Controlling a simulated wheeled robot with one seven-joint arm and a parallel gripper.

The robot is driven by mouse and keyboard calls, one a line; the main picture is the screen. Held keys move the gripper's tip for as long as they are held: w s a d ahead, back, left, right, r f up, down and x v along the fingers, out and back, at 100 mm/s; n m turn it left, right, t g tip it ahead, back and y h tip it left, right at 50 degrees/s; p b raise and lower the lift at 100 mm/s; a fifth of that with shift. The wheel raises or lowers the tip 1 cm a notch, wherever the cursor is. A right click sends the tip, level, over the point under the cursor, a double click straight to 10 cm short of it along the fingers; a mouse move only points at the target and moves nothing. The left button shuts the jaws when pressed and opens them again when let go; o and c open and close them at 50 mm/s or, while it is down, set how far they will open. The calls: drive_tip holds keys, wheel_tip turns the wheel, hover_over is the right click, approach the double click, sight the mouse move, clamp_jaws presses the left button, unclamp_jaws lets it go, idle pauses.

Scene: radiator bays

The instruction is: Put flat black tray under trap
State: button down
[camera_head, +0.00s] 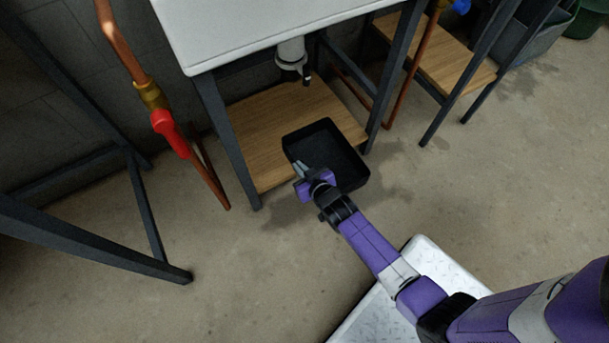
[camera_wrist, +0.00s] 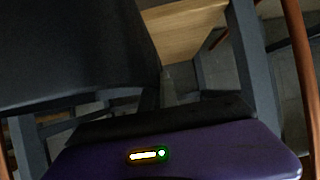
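The flat black tray (camera_head: 345,165) is a shallow, open, empty box in front of the sink stand, its far part overlapping the wooden shelf in the picture. It fills the upper left of the wrist view (camera_wrist: 70,55) as a dark face. My gripper (camera_head: 300,167) is at the tray's near left wall, with a fingertip showing inside the rim; it looks shut on that wall. In the wrist view the fingers (camera_wrist: 166,88) are partly hidden by the tray. The trap (camera_head: 291,55) is a pale fitting with a dark outlet, hanging under the white basin, above and behind the tray.
The wooden shelf (camera_head: 268,125) lies between dark metal legs (camera_head: 226,140). A copper pipe with a red-handled valve (camera_head: 170,133) stands left. A second stand with a shelf (camera_head: 445,60) is at right. The concrete floor (camera_head: 480,200) is clear at right, with damp patches.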

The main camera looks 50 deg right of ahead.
sight(291, 159)
drive_tip(key=b+x, duration=0.4)
drive_tip(key=x, duration=0.2)
drive_tip(key=shift+w+d, duration=0.1)
drive_tip(key=shift+w, duration=0.15)
drive_tip(key=shift+f+b+x, duration=0.3)
drive_tip(key=shift+b+x, duration=0.75)
drive_tip(key=shift+x, duration=0.3)
drive_tip(key=shift+s, duration=0.15)
drive_tip(key=c, duration=1.6)
unclamp_jaws()
drive_tip(key=shift+o, duration=0.2)
drive_tip(key=p+v, duration=0.3)
drive_tip(key=v, duration=0.3)
drive_tip(key=shift+s+r+p, duration=0.2)
drive_tip(key=shift+r+p, duration=0.1)
drive_tip(key=shift+p, duration=0.1)
drive_tip(key=shift+s+a+r, duration=0.2)
drive_tip(key=shift+s+a, duration=0.1)
drive_tip(key=shift+s, duration=0.3)
